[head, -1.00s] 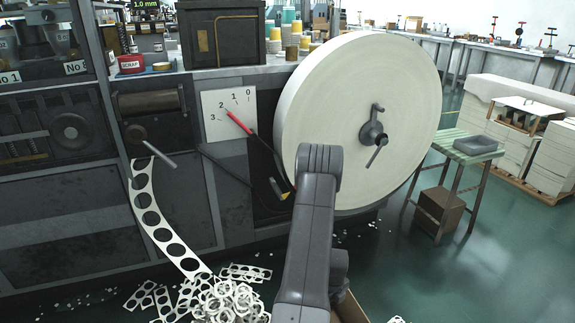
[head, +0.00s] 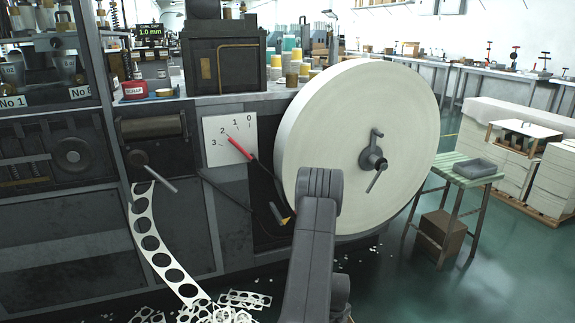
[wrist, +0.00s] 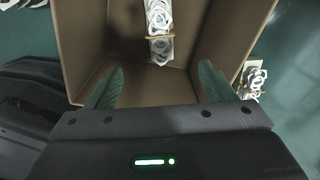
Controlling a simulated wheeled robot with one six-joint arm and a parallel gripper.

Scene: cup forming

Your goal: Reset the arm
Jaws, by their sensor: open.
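My arm (head: 310,245) rises at the bottom middle of the head view, in front of the big paper reel, and its gripper end is hidden there. In the wrist view my gripper (wrist: 160,88) is open, with two green fingers spread apart and nothing between them. The fingers are over an open cardboard box (wrist: 112,45). A banded bundle of white punched scrap (wrist: 159,30) lies in the box, beyond the fingertips and apart from them.
The paper reel (head: 325,140) stands close beside my arm. A lever with a red handle (head: 238,147) points at a 0–3 scale. A punched strip (head: 150,240) hangs to scrap below. A green stand (head: 468,172) holds a grey tray. More scrap (wrist: 255,82) lies beside the box.

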